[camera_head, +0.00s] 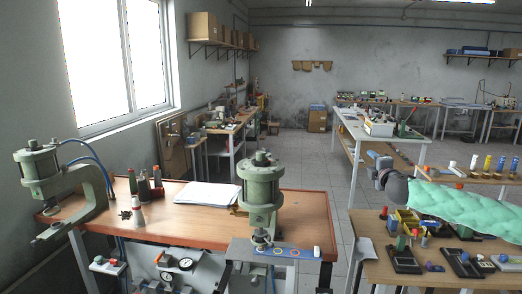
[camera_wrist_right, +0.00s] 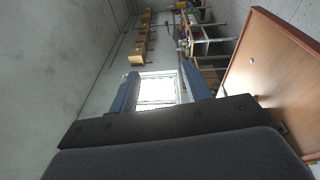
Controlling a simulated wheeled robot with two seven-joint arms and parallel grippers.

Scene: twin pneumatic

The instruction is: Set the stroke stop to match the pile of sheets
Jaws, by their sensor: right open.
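A green press (camera_head: 261,195) stands at the front of the wooden bench (camera_head: 170,225), with a dark threaded part and nut (camera_head: 262,158) on top of its cylinder. A second green press (camera_head: 50,185) stands at the bench's left end. A pile of white sheets (camera_head: 207,194) lies flat on the bench between them. I cannot tell which part is the stroke stop. My right gripper (camera_head: 376,167) is at the right, well away from both presses. In the right wrist view its two blue fingers (camera_wrist_right: 158,92) are apart with nothing between them. My left gripper is not in view.
A grey plate with coloured rings (camera_head: 278,251) projects at the bench front, below the middle press. Small bottles (camera_head: 145,185) stand left of the sheets. Gauges (camera_head: 175,263) sit under the bench. A cluttered side table (camera_head: 385,270) lies below my right arm.

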